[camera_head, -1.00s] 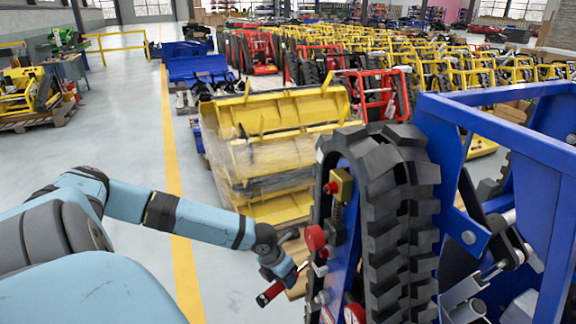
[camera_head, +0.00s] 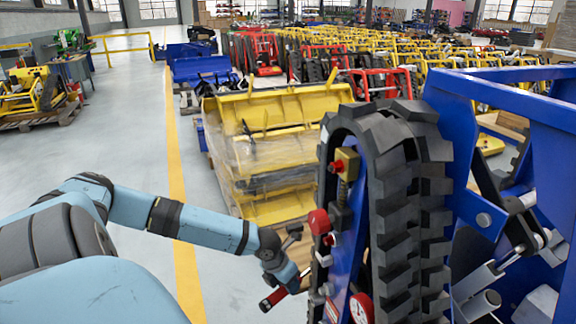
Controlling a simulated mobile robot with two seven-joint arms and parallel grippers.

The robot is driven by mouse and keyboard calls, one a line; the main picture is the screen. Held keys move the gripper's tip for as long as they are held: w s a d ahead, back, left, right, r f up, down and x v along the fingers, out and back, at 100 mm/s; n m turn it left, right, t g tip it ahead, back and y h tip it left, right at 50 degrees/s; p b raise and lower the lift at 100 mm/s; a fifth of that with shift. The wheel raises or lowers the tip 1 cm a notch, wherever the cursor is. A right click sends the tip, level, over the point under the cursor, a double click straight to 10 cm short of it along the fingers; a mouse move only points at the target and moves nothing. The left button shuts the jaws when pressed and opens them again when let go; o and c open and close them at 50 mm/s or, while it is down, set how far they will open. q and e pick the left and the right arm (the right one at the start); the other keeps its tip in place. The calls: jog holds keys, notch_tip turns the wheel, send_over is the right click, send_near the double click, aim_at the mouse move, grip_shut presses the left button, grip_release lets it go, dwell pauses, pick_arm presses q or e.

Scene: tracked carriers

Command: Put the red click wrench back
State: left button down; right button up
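The red click wrench (camera_head: 272,299) shows as a red and black handle sticking out at the lower left of my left gripper (camera_head: 286,279). A short bit of its shaft shows at the gripper's other side, pointing at the carrier. My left gripper appears shut around the wrench, just left of the carrier's blue side plate. The tracked carrier has a thick black rubber track (camera_head: 408,210) and a blue frame (camera_head: 510,100). Whether the wrench's tip touches the carrier cannot be told. My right gripper is out of view.
The carrier's side bears a red knob (camera_head: 319,222), a brass block with a red cap (camera_head: 345,163) and a gauge (camera_head: 361,308), close to my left gripper. Wrapped yellow parts (camera_head: 265,150) are stacked behind. Open floor with a yellow line (camera_head: 177,190) lies left.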

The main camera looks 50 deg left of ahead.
pick_arm(q)
jog(key=shift+f, duration=0.5)
jog(key=c, duration=0.8)
grip_release()
jog(key=shift+o, duration=0.2)
jog(key=shift+r, duration=0.15)
jog(key=v, duration=1.3)
jog(key=shift+s+r, duration=0.15)
jog(key=shift+r, duration=0.05)
